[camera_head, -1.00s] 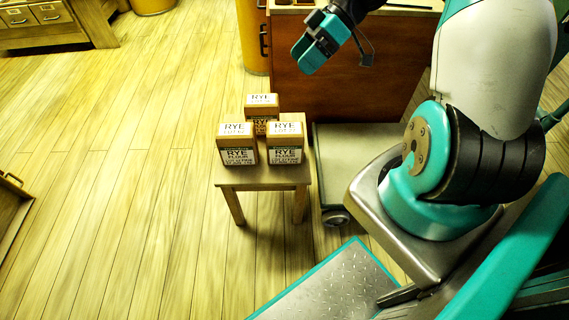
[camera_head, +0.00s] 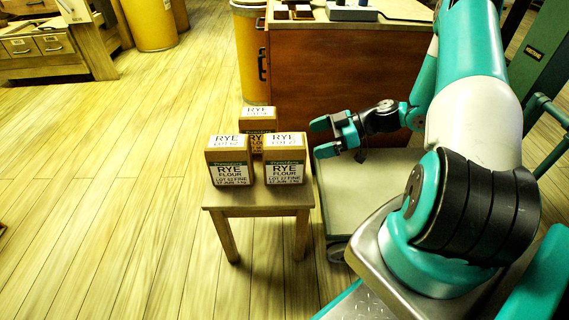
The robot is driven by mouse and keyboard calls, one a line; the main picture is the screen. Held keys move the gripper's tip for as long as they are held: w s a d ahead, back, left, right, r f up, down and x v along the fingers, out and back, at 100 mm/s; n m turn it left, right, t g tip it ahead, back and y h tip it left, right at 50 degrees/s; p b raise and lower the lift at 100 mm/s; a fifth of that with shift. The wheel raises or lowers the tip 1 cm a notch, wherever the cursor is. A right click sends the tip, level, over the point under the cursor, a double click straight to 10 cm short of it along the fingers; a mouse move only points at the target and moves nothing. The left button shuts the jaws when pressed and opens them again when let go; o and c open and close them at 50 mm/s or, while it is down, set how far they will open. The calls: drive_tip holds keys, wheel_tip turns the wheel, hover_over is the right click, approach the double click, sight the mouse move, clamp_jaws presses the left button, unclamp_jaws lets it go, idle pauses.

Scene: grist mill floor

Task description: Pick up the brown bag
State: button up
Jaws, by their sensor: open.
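Three brown rye flour bags with white labels stand upright on a small wooden stool (camera_head: 258,199). One bag (camera_head: 230,161) is at the front left, one (camera_head: 284,160) at the front right, and one (camera_head: 257,121) behind, partly hidden by the front two. I cannot tell which of them the task means. My gripper (camera_head: 316,139) is open and empty. It is to the right of the bags, apart from them, with its fingers pointing left towards them.
A wooden cabinet (camera_head: 330,80) with things on top stands behind my gripper. A low flat cart (camera_head: 362,185) is right of the stool. Yellow bins (camera_head: 152,25) and a drawer unit (camera_head: 40,48) stand at the back. The plank floor left of the stool is clear.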

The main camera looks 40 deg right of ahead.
sight(293, 145)
drive_tip(key=b+x, duration=0.1)
drive_tip(key=x, duration=0.6)
drive_tip(key=shift+w+a+b, duration=0.15)
drive_tip(key=shift+a+b, duration=0.15)
drive_tip(key=shift+b, duration=0.1)
drive_tip(key=shift+r, duration=0.1)
drive_tip(key=c, duration=1.9)
drive_tip(key=shift+o, duration=0.2)
drive_tip(key=shift+r, duration=0.1)
